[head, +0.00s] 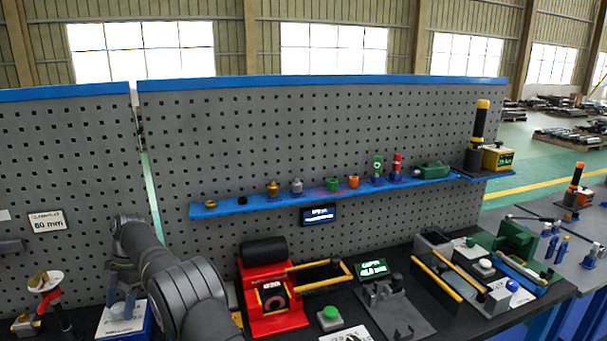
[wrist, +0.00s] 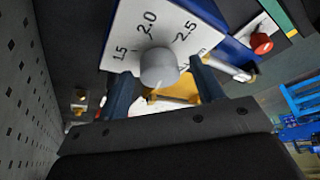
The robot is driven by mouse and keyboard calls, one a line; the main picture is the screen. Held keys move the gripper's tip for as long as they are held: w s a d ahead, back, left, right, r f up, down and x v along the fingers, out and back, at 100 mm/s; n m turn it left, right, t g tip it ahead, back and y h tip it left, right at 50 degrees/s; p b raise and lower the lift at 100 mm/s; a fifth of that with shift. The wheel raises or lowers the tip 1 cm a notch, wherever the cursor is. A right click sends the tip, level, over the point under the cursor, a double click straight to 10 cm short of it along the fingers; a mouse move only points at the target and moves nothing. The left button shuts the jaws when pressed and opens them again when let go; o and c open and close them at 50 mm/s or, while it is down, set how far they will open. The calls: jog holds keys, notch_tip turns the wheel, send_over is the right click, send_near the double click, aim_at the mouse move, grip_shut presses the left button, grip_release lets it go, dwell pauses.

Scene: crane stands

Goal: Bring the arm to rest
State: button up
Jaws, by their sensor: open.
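My gripper (head: 122,296) is at the lower left of the head view, pointing down over a blue box with a white dial face (head: 104,324). In the wrist view my gripper (wrist: 160,72) is open, with one blue-grey finger on each side of a round grey knob (wrist: 158,67). The knob sits on the white dial face (wrist: 128,29), marked 1.5, 2.0 and 2.5. A gap shows between the knob and each finger. My arm covers part of the bench in the head view.
A grey pegboard (head: 330,130) stands behind the bench, with a blue shelf (head: 300,201) of small fittings. A red device (head: 275,318), a green button (head: 330,313) and a grey fixture (head: 400,310) stand to the right. A red button (wrist: 262,43) shows beside the dial.

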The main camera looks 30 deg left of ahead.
dwell(0.5)
jog(key=v, duration=0.8)
jog(key=x, duration=0.7)
jog(key=shift+s+f, duration=0.25)
jog(key=shift+f, duration=0.2)
jog(key=m+y, duration=0.1)
jog(key=m, duration=0.3)
jog(key=shift+d+m+y, duration=0.15)
jog(key=shift+m+y, duration=0.25)
jog(key=m+y, duration=0.1)
jog(key=m, duration=0.2)
jog(key=m+t, duration=0.1)
jog(key=m, duration=0.1)
jog(key=shift+s+d+m+t+y, duration=0.1)
jog(key=shift+m+t+y, duration=0.2)
jog(key=shift+m+y, duration=0.1)
jog(key=m+t, duration=0.1)
jog(key=m, duration=0.3)
jog(key=shift+s+m+t+y, duration=0.1)
jog(key=shift+m+t+y, duration=0.3)
jog(key=shift+s+m+t, duration=0.15)
jog(key=shift+m+t, duration=0.75)
jog(key=shift+m, duration=1.4)
